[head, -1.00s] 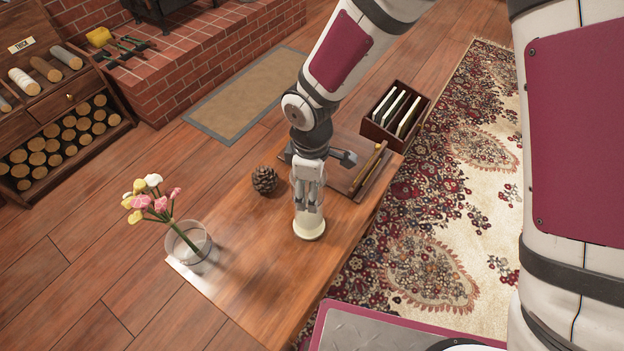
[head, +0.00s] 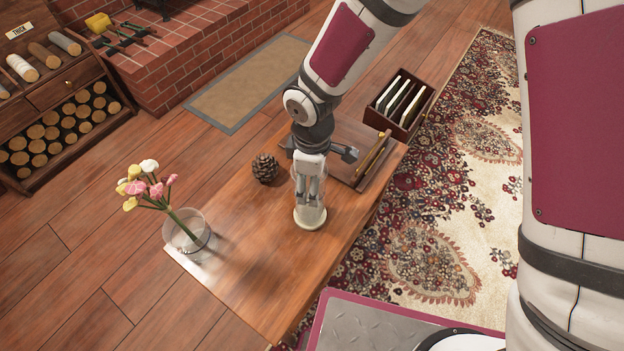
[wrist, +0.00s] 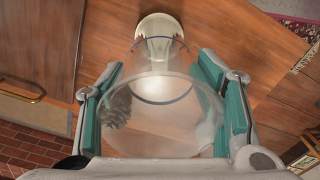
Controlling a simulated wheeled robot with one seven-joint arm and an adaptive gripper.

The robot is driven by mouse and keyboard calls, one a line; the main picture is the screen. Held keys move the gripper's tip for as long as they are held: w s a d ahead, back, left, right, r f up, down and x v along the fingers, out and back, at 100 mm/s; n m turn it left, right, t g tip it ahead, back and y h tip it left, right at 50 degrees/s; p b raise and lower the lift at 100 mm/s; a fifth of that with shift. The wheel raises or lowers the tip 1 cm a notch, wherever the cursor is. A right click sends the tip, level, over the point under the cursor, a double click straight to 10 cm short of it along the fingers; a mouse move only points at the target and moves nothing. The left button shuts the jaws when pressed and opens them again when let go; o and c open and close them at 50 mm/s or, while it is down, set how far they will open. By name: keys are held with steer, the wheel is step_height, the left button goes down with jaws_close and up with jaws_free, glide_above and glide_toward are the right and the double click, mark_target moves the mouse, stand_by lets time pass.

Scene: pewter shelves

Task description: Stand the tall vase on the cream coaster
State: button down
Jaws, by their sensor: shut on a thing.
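The tall vase (wrist: 165,110) is clear glass. In the wrist view its wide rim is near the camera, and its body runs away between the teal finger pads. My gripper (head: 310,190) is shut on it and points down over the table. The cream coaster (head: 311,222) is round and lies on the table directly below my gripper. It also shows past the vase in the wrist view (wrist: 158,24). The vase's lower end overlaps the coaster in both views. I cannot tell whether they touch.
A pinecone (head: 265,168) lies left of my gripper. A glass vase with flowers (head: 187,231) stands near the table's left end. A wooden tray (head: 345,168) and a dark box with upright slats (head: 390,125) are behind right. The front of the wooden table (head: 262,270) is clear.

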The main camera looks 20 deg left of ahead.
steer(key=shift+f+b, duration=0.45)
steer(key=shift+f, duration=0.1)
steer(key=shift+c, duration=2.2)
jaws_free()
step_height(320, 180, up, 12)
steer(key=d+r+m+t+p, duration=0.1)
steer(key=d+r+m+p, duration=0.3)
steer(key=d+r, duration=0.65)
steer(key=s+d+r+m+t+p, duration=0.1)
steer(key=s+d+r+m+p, duration=0.1)
steer(key=s+d+r+m, duration=0.5)
steer(key=s+d+r+m+t+p, duration=0.2)
steer(key=s+d+r+m, duration=0.5)
steer(key=d, duration=0.5)
step_height(320, 180, up, 2)
steer(key=shift+s+d+r+m, duration=0.2)
steer(key=shift+s+d+m, duration=0.15)
steer(key=shift+s, duration=0.65)
